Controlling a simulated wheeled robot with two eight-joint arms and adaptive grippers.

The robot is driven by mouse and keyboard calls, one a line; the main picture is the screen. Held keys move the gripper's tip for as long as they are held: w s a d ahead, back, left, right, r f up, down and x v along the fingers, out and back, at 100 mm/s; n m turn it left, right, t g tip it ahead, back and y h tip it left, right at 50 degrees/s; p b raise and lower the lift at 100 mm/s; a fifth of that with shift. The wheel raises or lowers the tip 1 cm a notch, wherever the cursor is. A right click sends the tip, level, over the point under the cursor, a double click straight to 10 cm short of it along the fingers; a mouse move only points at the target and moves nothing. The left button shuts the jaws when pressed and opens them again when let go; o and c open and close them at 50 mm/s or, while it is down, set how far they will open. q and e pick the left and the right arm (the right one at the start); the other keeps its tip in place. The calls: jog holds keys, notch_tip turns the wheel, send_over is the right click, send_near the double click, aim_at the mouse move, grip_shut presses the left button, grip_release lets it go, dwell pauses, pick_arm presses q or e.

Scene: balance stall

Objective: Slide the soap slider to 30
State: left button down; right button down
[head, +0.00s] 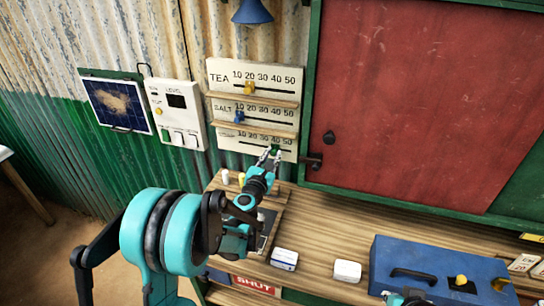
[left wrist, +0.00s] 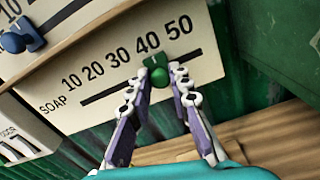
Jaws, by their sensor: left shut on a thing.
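The soap slider is a green knob (left wrist: 157,72) on the lowest row of the white price board (left wrist: 115,85), in a dark slot under the numbers 10 to 50. In the left wrist view the knob stands at about 40. In the head view the knob (head: 275,149) is small and partly hidden by my fingers. My left gripper (head: 269,157) is shut on the knob, and its fingers also show on either side of it in the left wrist view (left wrist: 158,92). A bit of my right gripper (head: 404,297) shows at the bottom edge of the head view; its jaws are unclear.
Above are the tea slider (head: 250,87) at about 20 and the salt slider (head: 239,117) at about 10, with wooden ledges between. A red door (head: 410,90) is to the right. Below, the wooden counter (head: 330,220) holds two white blocks and a blue case (head: 435,265).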

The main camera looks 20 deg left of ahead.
aim_at(265, 146)
pick_arm(q)
jog(key=a, duration=0.4)
jog(key=shift+a, duration=0.25)
jog(key=shift+d, duration=0.1)
jog(key=c, duration=1.4)
grip_release()
jog(key=shift+w, duration=0.1)
jog(key=shift+o, duration=0.2)
jog(key=s, duration=1.2)
